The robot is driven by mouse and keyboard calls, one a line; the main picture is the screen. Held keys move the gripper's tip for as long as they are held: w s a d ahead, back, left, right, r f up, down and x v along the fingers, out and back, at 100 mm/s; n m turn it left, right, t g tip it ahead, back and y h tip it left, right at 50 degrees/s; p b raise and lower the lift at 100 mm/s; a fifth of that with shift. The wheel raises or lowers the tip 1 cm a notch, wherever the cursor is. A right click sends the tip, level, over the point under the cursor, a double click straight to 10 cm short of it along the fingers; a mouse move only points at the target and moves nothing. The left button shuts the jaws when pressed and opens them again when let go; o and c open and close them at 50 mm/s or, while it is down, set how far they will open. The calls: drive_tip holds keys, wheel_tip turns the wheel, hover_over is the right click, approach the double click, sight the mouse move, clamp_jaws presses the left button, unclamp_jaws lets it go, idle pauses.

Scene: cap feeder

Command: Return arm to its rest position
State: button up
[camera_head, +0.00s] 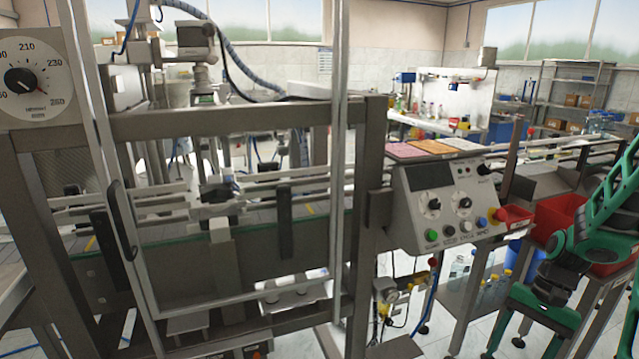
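My arm (602,205), green with dark joints, comes in from the right edge of the head view and bends down in front of a red bin (560,217). My gripper (530,347) hangs at its lower end, near the bottom right of the picture. Its two green fingers point down and stand wide apart. Floor shows between them and I see nothing held. The finger ends are close to or past the bottom edge of the picture, so I cannot see them fully.
A control panel (447,203) with knobs and buttons stands left of my arm. A framed machine with a clear door (222,290) fills the left. A conveyor runs behind my arm.

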drive_tip(key=s+a+r+n+t+h, duration=0.1)
drive_tip(key=s+r+h, duration=0.1)
drive_tip(key=s+r, duration=0.5)
drive_tip(key=s+a+r+n+t+h, duration=0.1)
drive_tip(key=s+r+n, duration=0.1)
drive_tip(key=s+r, duration=0.5)
drive_tip(key=shift+s+a+r+h, duration=0.2)
drive_tip(key=shift+s+a+h, duration=0.2)
drive_tip(key=shift+s, duration=0.55)
